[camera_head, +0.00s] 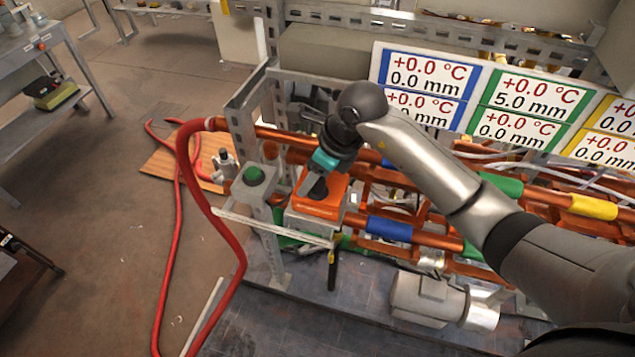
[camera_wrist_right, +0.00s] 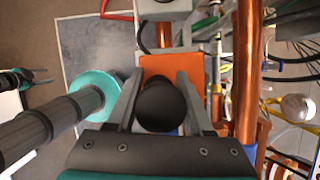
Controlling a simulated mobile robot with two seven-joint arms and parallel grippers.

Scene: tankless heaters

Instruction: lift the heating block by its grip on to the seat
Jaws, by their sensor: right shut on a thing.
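The heating block (camera_head: 317,205) is an orange-topped block beside the copper pipes, near the left end of the rig in the head view. Its orange face also shows in the right wrist view (camera_wrist_right: 170,67). Its black rounded grip (camera_wrist_right: 162,106) sits between the two fingers of my right gripper (camera_wrist_right: 160,100), which is shut on it. In the head view my right gripper (camera_head: 318,186) reaches down onto the block from above. The gripper hides much of the grip. I cannot make out the seat for certain, nor whether the block touches what is below. My left gripper is not recognisable.
A post with a green button (camera_head: 254,176) stands just left of the block. A red hose (camera_head: 180,230) loops to the floor. Copper pipes (camera_head: 410,231) and a grey cylinder (camera_head: 428,298) lie to the right. Display panels (camera_head: 425,78) stand behind. The floor at left is mostly open.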

